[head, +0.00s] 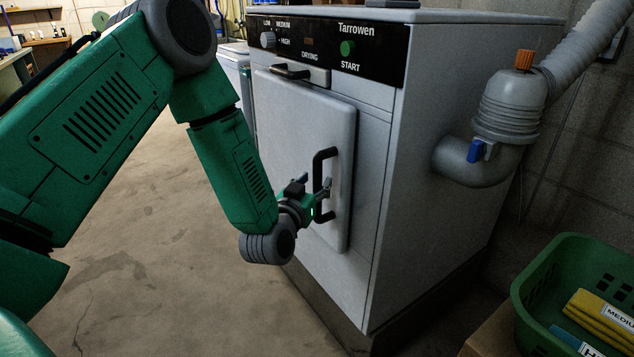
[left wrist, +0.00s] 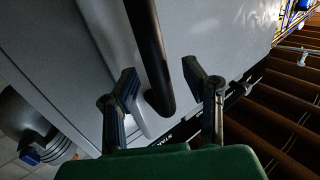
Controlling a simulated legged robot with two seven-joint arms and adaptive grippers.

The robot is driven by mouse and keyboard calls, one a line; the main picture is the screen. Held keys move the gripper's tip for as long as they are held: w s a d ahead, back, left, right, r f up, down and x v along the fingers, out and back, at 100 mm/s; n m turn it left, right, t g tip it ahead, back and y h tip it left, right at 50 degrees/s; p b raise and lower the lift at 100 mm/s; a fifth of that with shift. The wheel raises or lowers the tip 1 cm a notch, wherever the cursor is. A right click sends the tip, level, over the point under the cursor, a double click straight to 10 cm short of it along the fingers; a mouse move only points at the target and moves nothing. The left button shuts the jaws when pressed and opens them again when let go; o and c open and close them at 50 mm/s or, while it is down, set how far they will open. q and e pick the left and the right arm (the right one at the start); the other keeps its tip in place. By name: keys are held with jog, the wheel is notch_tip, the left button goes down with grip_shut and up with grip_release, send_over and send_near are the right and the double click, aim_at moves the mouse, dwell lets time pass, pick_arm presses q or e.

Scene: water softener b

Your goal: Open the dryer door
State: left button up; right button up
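The grey dryer (head: 420,130) stands upright right of centre in the head view. Its front door (head: 295,125) looks shut against the body. A black vertical bar handle (head: 318,165) is near the door's right edge; it also shows in the left wrist view (left wrist: 148,45). My left gripper (head: 318,192) is at the handle's lower half. Contact with the handle is not evident. My right gripper is not in view.
A control panel (head: 325,42) with a green start button tops the dryer's front. A grey vent hose (head: 510,100) with a blue valve runs along the right side. A green basket (head: 545,270) sits at lower right. The concrete floor (head: 150,260) before the dryer is clear.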

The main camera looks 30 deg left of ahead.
pick_arm(q)
jog(key=shift+w+d+r, duration=0.15)
jog(key=shift+w, duration=0.7)
jog(key=shift+a, duration=0.25)
jog(key=shift+c, duration=0.8)
jog(key=shift+a, duration=0.1)
grip_shut()
jog(key=shift+s, duration=0.15)
